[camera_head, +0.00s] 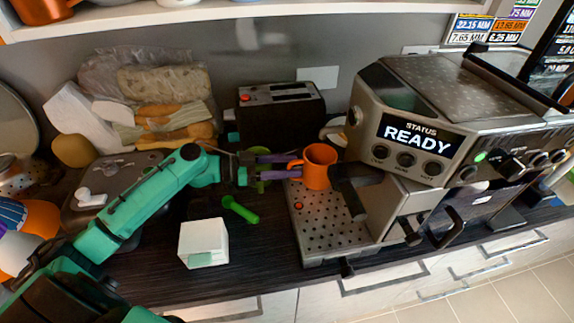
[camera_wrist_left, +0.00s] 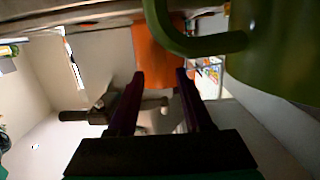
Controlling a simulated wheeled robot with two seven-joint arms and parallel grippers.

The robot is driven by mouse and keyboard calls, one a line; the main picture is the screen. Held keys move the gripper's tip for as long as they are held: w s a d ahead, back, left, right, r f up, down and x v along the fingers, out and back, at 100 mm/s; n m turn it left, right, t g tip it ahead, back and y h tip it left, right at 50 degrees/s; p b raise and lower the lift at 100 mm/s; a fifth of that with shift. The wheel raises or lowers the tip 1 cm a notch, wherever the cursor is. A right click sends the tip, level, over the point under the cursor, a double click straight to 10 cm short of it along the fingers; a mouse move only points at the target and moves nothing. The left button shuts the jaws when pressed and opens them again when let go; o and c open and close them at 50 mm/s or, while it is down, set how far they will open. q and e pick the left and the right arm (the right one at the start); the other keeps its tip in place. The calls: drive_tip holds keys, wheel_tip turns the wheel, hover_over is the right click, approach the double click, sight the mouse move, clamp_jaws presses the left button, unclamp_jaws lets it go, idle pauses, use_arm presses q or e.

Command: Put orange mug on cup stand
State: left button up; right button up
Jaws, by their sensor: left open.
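The orange mug (camera_head: 320,164) is upright at the back of the perforated metal tray (camera_head: 318,228) of the coffee machine, its handle facing left. The tray looks like the cup stand. I cannot tell whether the mug's base touches it. My left gripper (camera_head: 292,165) reaches in from the left, its purple fingers at the mug's handle side. In the left wrist view the fingers (camera_wrist_left: 160,74) are apart, and the orange mug (camera_wrist_left: 158,48) is just beyond their tips. The handle is not clear there. My right gripper is not in view.
A green mug (camera_wrist_left: 285,50) is close beside the left fingers; only part shows behind the gripper in the head view. The coffee machine (camera_head: 420,130) stands right of the orange mug, a black toaster (camera_head: 280,118) behind. A white box (camera_head: 203,243) and green scoop (camera_head: 240,209) lie in front.

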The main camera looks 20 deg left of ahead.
use_arm(q)
drive_tip(key=shift+r, duration=0.15)
drive_tip(key=shift+s+a, duration=0.1)
drive_tip(key=shift+a, duration=0.1)
drive_tip(key=b+v, duration=0.4)
drive_tip(key=v, duration=0.7)
drive_tip(key=shift+a, duration=0.3)
drive_tip(key=shift+s, duration=0.15)
